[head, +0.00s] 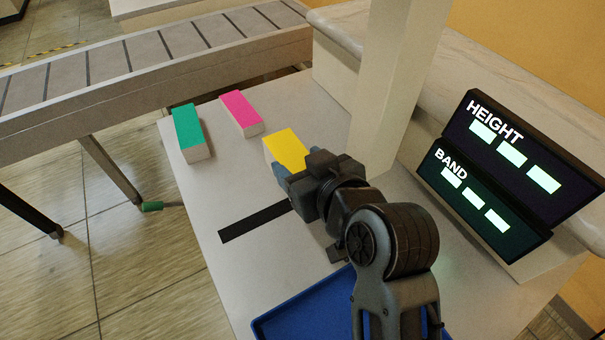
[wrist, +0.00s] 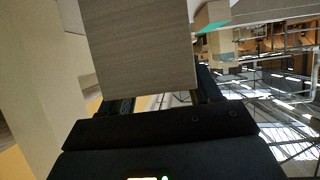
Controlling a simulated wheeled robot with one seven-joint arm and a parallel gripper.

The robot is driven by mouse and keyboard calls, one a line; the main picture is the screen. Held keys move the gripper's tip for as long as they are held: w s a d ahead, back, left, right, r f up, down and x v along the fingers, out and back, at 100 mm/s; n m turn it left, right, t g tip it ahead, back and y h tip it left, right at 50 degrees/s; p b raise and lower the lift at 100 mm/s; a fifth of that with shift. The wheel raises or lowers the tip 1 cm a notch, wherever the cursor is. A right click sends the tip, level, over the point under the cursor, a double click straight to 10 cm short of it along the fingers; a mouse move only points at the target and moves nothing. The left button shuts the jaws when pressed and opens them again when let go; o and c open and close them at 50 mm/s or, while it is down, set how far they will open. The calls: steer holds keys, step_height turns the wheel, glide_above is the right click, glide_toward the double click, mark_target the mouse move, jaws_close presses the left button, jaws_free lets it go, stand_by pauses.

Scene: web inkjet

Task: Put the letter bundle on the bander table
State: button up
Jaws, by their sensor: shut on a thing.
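A bundle with a yellow top (head: 287,147) is between the jaws of my gripper (head: 291,172), which is shut on it. In the wrist view its plain grey-beige side (wrist: 140,45) fills the upper middle, between the dark fingers. Its near end is hidden by my gripper in the head view, and I cannot tell whether it touches the table. The pale bander table (head: 205,192) lies below. A green-topped bundle (head: 187,128) and a pink-topped bundle (head: 241,112) stand on it to the left of the yellow one. The green one also shows in the wrist view (wrist: 217,38).
A black strip (head: 250,222) lies across the table. A blue tray (head: 283,318) is at the near edge, partly hidden by my arm. A cream post (head: 393,85) rises just right of the bundle. Displays reading HEIGHT and BAND (head: 505,170) stand right; a conveyor (head: 150,58) runs behind.

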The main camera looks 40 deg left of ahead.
steer(key=shift+w+a+f, duration=0.25)
steer(key=shift+w+f, duration=0.15)
step_height(320, 180, down, 4)
steer(key=shift+r+p, duration=0.15)
steer(key=shift+p, duration=0.15)
steer(key=shift+f+b, duration=0.5)
steer(key=shift+f, duration=0.15)
steer(key=o, duration=1.3)
steer(key=shift+r, duration=0.3)
steer(key=v, duration=1.2)
steer(key=shift+r, duration=0.25)
